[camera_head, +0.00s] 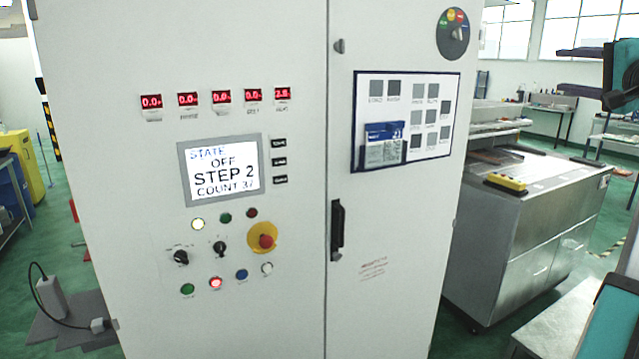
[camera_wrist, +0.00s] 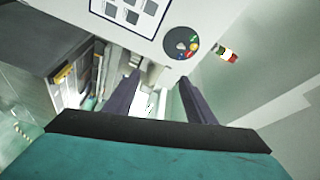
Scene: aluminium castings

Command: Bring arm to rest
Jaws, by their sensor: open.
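My gripper (camera_wrist: 160,88) shows in the wrist view as two dark fingers spread apart, with nothing between them. It is near the upper right of a tall white control cabinet, and the cabinet's round dial (camera_wrist: 181,43) lies just beyond the fingertips. The white cabinet (camera_head: 300,250) fills the middle of the head view. Its display (camera_head: 221,170) reads STATE OFF, STEP 2, with a count that is partly hard to read.
A metal workbench (camera_head: 530,225) with a yellow pendant (camera_head: 505,182) stands right of the cabinet. A red emergency stop (camera_head: 265,241) and a door handle (camera_head: 337,229) stick out from the cabinet front. Green floor shows between.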

